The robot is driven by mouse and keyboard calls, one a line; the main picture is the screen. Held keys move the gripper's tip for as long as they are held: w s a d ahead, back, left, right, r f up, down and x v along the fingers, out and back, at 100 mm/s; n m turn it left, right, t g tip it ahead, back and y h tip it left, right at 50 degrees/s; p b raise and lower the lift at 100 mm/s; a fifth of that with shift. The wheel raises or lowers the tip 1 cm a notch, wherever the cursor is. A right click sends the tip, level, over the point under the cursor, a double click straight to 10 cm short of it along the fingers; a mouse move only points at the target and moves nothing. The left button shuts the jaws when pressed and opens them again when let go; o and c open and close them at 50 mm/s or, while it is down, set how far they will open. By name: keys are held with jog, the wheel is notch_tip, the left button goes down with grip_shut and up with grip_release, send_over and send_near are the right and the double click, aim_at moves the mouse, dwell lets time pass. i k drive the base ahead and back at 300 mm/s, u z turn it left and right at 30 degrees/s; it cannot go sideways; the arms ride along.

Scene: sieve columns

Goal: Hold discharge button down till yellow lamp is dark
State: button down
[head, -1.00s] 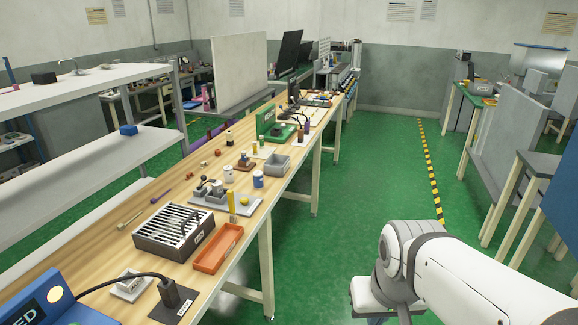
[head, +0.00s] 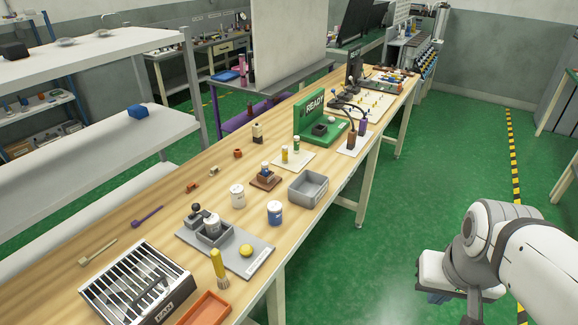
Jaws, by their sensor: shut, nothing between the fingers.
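A yellow dome (head: 246,250) sits on a labelled grey plate (head: 258,264), beside a small grey tray holding a white jar. I cannot tell whether the dome is a button or a lamp, nor whether it is lit. A green station (head: 312,118) reading READY stands further along the bench. No button marked discharge can be read. My gripper (head: 439,297) is small at the lower right, over the green floor, to the right of the bench and apart from everything on it. It is shut and empty; its fingertips show poorly.
The wooden bench (head: 105,215) runs away from the lower left. On it are a slatted FAN box (head: 140,285), an orange tray (head: 205,310), a yellow-handled brush (head: 219,268), a grey bin (head: 308,188) and jars. The green floor right of the bench is clear.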

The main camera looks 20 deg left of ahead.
aim_at(246, 250)
jog(key=u, duration=0.2)
jog(key=i, duration=0.75)
jog(key=u, duration=0.5)
jog(key=k, duration=0.9)
jog(key=u, duration=0.2)
jog(key=i, duration=0.9)
jog(key=z, duration=0.1)
